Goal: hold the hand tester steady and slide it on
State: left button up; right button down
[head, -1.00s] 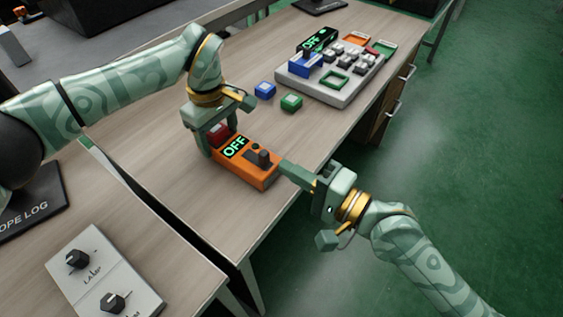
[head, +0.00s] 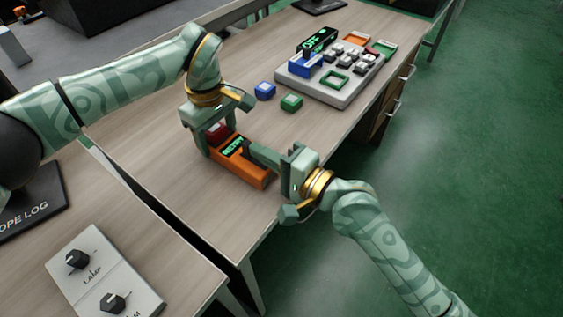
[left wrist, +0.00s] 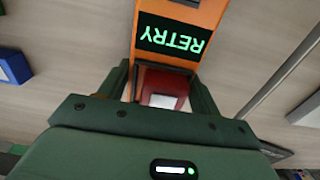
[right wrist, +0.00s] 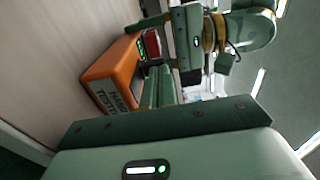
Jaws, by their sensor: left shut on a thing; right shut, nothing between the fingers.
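The hand tester is an orange box (head: 236,170) on the table near its front edge. Its display (left wrist: 172,38) reads RETRY in green. A red block (left wrist: 165,82) stands at its far end. My right gripper (head: 248,147) is shut and empty. Its fingertips are over the tester's top, beside the display, and cover the black slider. In the right wrist view, the closed fingers (right wrist: 158,86) lie close alongside the orange box; whether they touch the slider cannot be told.
A grey keypad box (head: 345,95) with a blue block and another display stands at the back right. A blue cap (head: 265,91) and a green cap (head: 291,102) lie behind the tester. A white knob panel (head: 100,275) is at the front left.

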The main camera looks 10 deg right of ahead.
pick_arm(q)
jog(key=shift+s+d, duration=0.25)
pick_arm(e)
jog(key=shift+s, duration=0.1)
jog(key=shift+s+d, duration=0.2)
pick_arm(q)
jog(key=shift+w+a, duration=0.1)
jog(key=shift+a, duration=0.05)
pick_arm(e)
jog(key=v, duration=1.3)
jog(key=shift+d, duration=0.15)
jog(key=shift+s, duration=0.1)
pick_arm(q)
jog(key=o, duration=1.2)
jog(key=shift+c, duration=0.2)
jog(key=shift+r, duration=0.1)
